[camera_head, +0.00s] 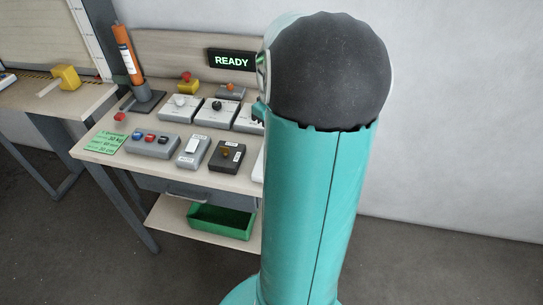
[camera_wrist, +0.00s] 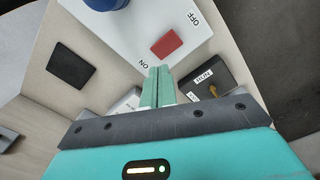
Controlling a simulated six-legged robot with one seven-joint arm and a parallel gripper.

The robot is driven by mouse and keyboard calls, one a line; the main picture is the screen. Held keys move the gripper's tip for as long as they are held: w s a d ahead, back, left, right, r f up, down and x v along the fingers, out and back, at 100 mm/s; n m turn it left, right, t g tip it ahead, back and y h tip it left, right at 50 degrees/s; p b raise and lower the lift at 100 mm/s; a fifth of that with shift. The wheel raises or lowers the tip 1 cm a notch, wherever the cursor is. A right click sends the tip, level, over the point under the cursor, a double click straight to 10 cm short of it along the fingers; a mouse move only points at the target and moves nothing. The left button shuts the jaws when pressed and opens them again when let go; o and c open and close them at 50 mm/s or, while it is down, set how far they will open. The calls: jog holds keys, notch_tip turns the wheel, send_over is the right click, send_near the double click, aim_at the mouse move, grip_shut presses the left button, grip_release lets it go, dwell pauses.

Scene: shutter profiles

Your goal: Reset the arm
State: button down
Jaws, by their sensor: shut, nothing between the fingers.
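My arm, teal with a dark rounded joint, fills the middle of the head view and hides the right part of the workbench (camera_head: 95,142). My gripper shows in the wrist view (camera_wrist: 158,86); its two green fingers are together, with nothing between them. Below the fingers in that view lies the bench top with a white panel (camera_wrist: 130,35) marked ON and OFF, which has a red patch (camera_wrist: 166,44) on it. A dark box (camera_wrist: 207,85) marked RUN is just right of the fingers. The gripper is not visible in the head view.
A READY sign (camera_head: 231,61) stands behind. A green bin (camera_head: 220,222) sits on the lower shelf.

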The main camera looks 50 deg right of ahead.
jog(key=shift+r, duration=0.35)
dwell(0.3)
jog(key=w+a+r+t+h, duration=0.15)
jog(key=a+r, duration=0.25)
jog(key=a, duration=0.6)
jog(key=w+a+r+t+h, duration=0.1)
jog(key=w+a+r, duration=0.15)
jog(key=a, duration=0.75)
jog(key=s+a+r+t, duration=0.1)
jog(key=s+a, duration=0.1)
jog(key=a, duration=0.3)
jog(key=s+a+r+n+t+y, duration=0.1)
jog(key=s+a, duration=0.1)
jog(key=a, duration=0.3)
jog(key=s+a+r+t+y, duration=0.1)
jog(key=s+a, duration=0.1)
jog(key=a, duration=0.4)
jog(key=shift+s, duration=0.4)
